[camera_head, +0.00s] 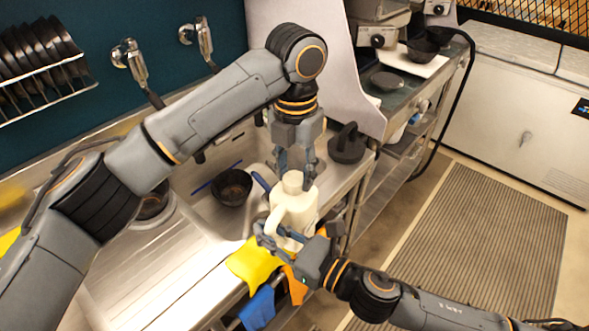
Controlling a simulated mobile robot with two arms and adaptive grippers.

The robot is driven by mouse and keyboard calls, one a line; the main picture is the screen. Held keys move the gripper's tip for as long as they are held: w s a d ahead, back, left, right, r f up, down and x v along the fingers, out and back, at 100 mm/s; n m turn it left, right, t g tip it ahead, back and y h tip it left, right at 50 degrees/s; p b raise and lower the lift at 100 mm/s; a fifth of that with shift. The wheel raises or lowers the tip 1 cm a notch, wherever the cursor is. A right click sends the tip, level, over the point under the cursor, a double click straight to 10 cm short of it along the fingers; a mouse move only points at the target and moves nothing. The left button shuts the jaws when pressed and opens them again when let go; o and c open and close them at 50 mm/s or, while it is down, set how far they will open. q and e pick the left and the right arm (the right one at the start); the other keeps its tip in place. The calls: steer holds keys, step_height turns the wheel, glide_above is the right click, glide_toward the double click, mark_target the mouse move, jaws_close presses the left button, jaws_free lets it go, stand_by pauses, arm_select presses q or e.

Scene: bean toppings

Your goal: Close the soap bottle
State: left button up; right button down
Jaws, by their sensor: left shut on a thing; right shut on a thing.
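The soap bottle (299,208) is a cream-white jug with a side handle, standing roughly upright near the front edge of the sink counter. Its white top, which looks like the cap (292,183), is at the neck. My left gripper (297,174) points down from above, its fingers on either side of the cap, shut on it. My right gripper (281,236) comes from the lower right and is shut around the lower body of the bottle. The fingers partly hide the cap and the bottle's base, so I cannot tell how tightly the cap sits.
A dark bowl (231,187) sits in the metal sink left of the bottle. Yellow (254,262), blue (257,308) and orange cloths hang over the front edge below. A dark round object (346,145) stands behind right. The striped floor mat (470,250) is clear.

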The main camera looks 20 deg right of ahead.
arm_select(q)
steer(key=o, duration=0.8)
steer(key=shift+c, duration=0.2)
step_height(320, 180, up, 12)
steer(key=shift+w, duration=0.1)
stand_by(0.4)
